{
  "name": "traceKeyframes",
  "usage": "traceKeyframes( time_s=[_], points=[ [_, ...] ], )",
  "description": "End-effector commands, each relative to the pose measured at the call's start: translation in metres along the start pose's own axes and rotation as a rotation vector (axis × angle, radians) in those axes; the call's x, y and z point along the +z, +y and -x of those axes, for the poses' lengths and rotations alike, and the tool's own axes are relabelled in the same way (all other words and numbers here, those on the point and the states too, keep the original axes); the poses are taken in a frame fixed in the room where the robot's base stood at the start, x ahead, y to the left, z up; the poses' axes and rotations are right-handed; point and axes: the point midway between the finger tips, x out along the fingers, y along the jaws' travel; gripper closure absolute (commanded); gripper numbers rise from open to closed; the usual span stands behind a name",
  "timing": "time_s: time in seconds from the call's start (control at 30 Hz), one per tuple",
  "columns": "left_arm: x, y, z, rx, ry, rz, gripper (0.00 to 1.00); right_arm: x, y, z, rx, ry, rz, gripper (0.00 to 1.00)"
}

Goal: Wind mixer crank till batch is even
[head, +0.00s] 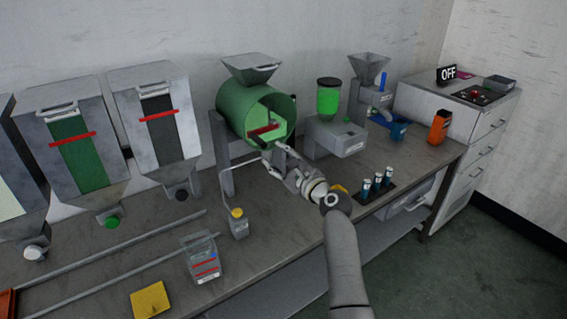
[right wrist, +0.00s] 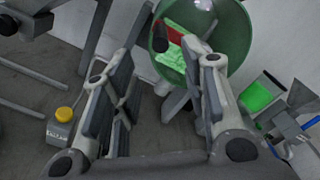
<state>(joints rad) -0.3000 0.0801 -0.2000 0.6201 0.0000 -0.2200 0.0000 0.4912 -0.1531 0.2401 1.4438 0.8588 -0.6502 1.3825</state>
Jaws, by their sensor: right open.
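The mixer is a green drum (head: 256,112) on a grey stand at the back wall, with a hopper above it. Its open face shows light green inside and a red bar. The crank's dark handle (head: 256,143) is at the drum's lower front; it also shows in the right wrist view as a black grip (right wrist: 160,38). My right gripper (head: 276,160) is in front of the drum, open and empty. In the right wrist view its two fingers (right wrist: 160,62) stand wide apart, with the crank grip beyond and between their tips. My left gripper is not in view.
Hoppers stand left. The front bench is partly clear.

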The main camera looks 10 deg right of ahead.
Motion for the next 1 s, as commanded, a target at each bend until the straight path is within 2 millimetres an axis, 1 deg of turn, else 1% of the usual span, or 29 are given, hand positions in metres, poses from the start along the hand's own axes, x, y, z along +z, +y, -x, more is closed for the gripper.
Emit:
traceKeyframes(
  time_s=[0.1, 0.27, 0.83, 0.87, 0.93, 0.97, 1.0],
  points=[
    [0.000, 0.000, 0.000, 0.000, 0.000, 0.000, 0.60, -0.001, 0.001, 0.011, 0.001, 0.001, 0.000, 0.59],
    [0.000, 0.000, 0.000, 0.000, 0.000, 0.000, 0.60, -0.001, 0.001, 0.019, 0.001, 0.001, 0.000, 0.59],
    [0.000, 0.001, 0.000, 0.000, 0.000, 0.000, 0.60, -0.001, 0.002, 0.020, 0.003, 0.002, 0.001, 0.59],
    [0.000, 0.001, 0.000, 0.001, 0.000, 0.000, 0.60, -0.003, 0.003, 0.020, 0.005, 0.005, 0.004, 0.59],
    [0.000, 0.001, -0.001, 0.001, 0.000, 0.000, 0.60, -0.012, 0.013, 0.020, 0.020, 0.023, 0.022, 0.59],
    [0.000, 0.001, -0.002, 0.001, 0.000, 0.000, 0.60, -0.019, 0.021, 0.020, 0.031, 0.035, 0.037, 0.59],
    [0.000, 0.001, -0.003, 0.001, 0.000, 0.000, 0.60, -0.030, 0.034, 0.021, 0.051, 0.057, 0.066, 0.59]
  ],
)
